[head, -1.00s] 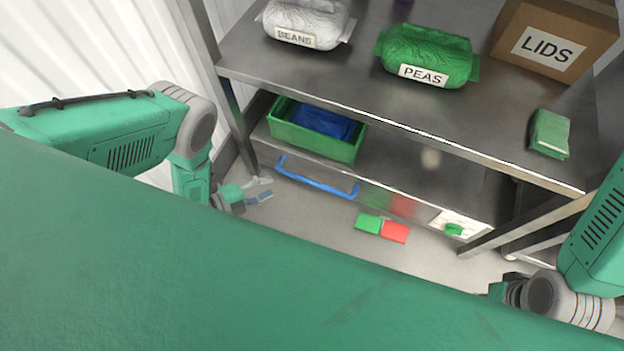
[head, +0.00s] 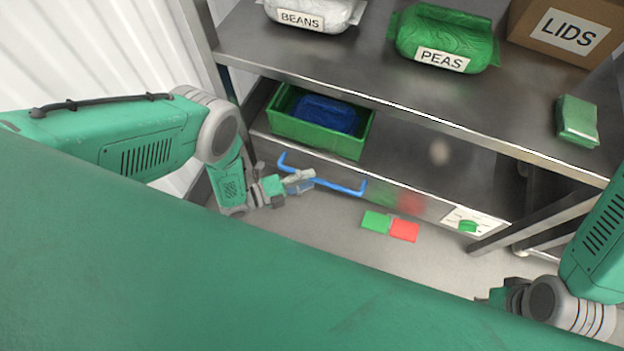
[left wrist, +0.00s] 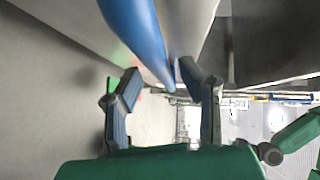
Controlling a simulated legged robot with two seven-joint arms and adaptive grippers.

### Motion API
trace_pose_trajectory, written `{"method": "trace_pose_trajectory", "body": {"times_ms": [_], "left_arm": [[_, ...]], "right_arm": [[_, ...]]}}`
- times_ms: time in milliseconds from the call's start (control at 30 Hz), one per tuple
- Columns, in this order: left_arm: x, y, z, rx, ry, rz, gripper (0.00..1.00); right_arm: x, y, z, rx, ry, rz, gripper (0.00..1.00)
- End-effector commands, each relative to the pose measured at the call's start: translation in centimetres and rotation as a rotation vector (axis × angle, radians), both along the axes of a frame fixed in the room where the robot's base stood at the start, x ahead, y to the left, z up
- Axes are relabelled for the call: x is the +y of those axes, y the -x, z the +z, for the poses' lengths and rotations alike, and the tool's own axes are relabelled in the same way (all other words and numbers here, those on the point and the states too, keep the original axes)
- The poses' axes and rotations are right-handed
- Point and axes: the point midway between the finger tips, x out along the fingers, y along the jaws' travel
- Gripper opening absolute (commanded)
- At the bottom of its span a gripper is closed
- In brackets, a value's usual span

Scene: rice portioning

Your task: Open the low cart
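The low cart (head: 410,204) is a steel unit under the worktop, with a blue bar handle (head: 337,187) along its front. My left gripper (head: 302,182) is at the left part of this handle. In the left wrist view the two fingers of my left gripper (left wrist: 163,95) are spread apart. The blue handle (left wrist: 150,45) runs from the top down toward the gap between them; I cannot tell whether they touch it. My right arm's end (head: 510,297) is at the lower right, away from the cart, and its fingers are not clear.
A green bin (head: 346,145) with a blue item stands on the cart top. A panel with a green knob (head: 467,226) is at its right front. Green (head: 376,222) and red (head: 405,231) patches lie on the floor before it. The worktop (head: 370,75) overhangs the cart.

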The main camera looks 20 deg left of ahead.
Motion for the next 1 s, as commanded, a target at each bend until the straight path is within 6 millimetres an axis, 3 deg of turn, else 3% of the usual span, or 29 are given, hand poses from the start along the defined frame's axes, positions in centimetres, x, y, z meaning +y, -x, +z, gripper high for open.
{"method": "trace_pose_trajectory", "body": {"times_ms": [133, 433, 467, 533, 567, 833, 1000], "left_arm": [[-1.1, -0.8, -0.1, -0.001, -0.003, -0.002, 0.34], [-1.1, -0.9, -0.1, 0.001, -0.001, 0.0, 0.34], [-1.1, -1.0, -0.1, 0.001, 0.001, -0.001, 0.31], [-1.1, -0.9, -0.1, 0.001, 0.002, -0.001, 0.06], [-1.1, -0.9, -0.1, 0.001, 0.002, -0.001, 0.0], [-0.8, -0.6, -0.2, 0.004, -0.005, 0.002, 0.0], [-0.2, 0.9, -0.2, 0.008, -0.007, 0.001, 0.0]], "right_arm": [[0.0, 0.0, -0.5, 0.0, 0.0, 0.0, 0.0], [-0.1, 0.0, -0.5, 0.0, 0.001, -0.001, 0.0], [-0.1, 0.0, -0.5, 0.0, 0.001, -0.001, 0.0], [0.0, 0.0, -0.5, 0.0, 0.001, -0.001, 0.0], [0.0, 0.0, -0.5, 0.0, 0.001, -0.001, 0.0], [0.0, 0.0, -0.4, 0.0, 0.0, -0.001, 0.0], [0.0, 0.0, 0.2, 0.0, 0.001, -0.001, 0.0]]}}
